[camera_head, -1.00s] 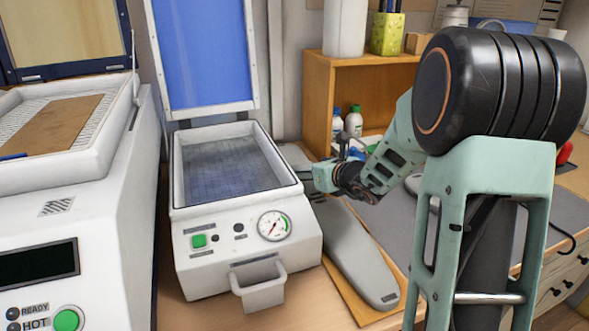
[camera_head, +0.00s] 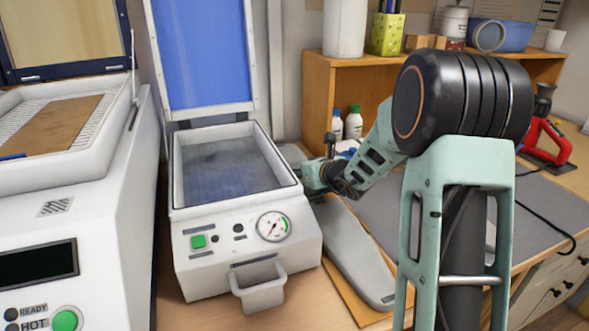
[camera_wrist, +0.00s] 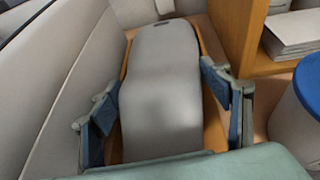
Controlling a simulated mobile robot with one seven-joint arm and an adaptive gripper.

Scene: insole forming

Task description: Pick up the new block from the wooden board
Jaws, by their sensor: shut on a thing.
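A smooth grey, foot-shaped block (camera_wrist: 162,85) lies lengthwise between the two fingers of my gripper (camera_wrist: 162,112) in the wrist view. A finger stands at each side of it, and the gripper is shut on it. The wooden board (camera_wrist: 212,135) shows along its edges; whether the block is clear of the board I cannot tell. In the head view a grey block (camera_head: 296,153) shows partly behind the press, beyond my gripper (camera_head: 312,178), whose fingertips are hidden there. Another grey block (camera_head: 355,258) lies on a wooden board (camera_head: 345,291) at the front.
The white press (camera_head: 248,225) with its raised blue lid (camera_head: 205,55) stands close left of my gripper. A wooden shelf (camera_head: 318,95) with bottles (camera_head: 353,122) is behind. A grey mat (camera_head: 550,205) and a red tool (camera_head: 546,142) are at the right. A blue round thing (camera_wrist: 309,85) is at the wrist view's right.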

